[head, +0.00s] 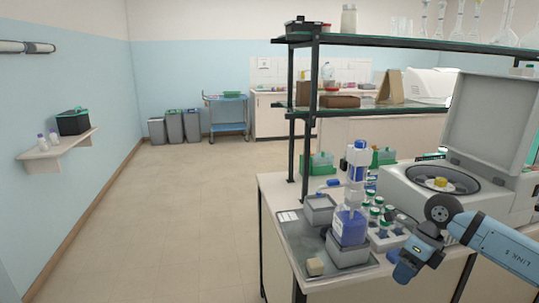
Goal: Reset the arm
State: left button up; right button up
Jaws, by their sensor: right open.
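My right arm comes in from the right edge over the bench. My right gripper (402,272) is open, with nothing seen in it, near the front right corner of the grey tray (345,283). On the tray, a bottle of blue liquid with a blue-and-white dispenser top (351,222) stands upright in or on a grey block. The gripper is to the right of this bottle and apart from it. My left gripper is not in view.
Several green- and white-capped vials (375,212) stand behind the gripper. A shelf frame (305,120) rises behind. The left floor is clear.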

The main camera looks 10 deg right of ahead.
jog(key=s+a+f+m+t+y, duration=0.2)
jog(key=a+m+y, duration=0.25)
jog(key=a, duration=0.35)
jog(key=s+a+f+m+t+y, duration=0.1)
jog(key=s+a+m+t+y, duration=0.15)
jog(key=a+y, duration=0.4)
jog(key=s+a+f+m+t+y, duration=0.2)
jog(key=a+m+t+y, duration=0.15)
jog(key=a, duration=0.55)
jog(key=s+d+f+m+t+h, duration=0.2)
jog(key=s+f+m+h, duration=0.55)
jog(key=f+m, duration=0.5)
jog(key=s+d+f+m+t+h, duration=0.15)
jog(key=s+f+m+h, duration=0.65)
jog(key=m, duration=0.8)
pick_arm(q)
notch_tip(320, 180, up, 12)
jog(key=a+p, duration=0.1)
jog(key=p, duration=1.2)
jog(key=shift+p, duration=0.4)
pick_arm(e)
notch_tip(320, 180, up, 10)
jog(key=d, duration=0.1)
jog(key=shift+s+d+r, duration=0.15)
jog(key=shift+s+r, duration=0.05)
jog(key=shift+s, duration=0.15)
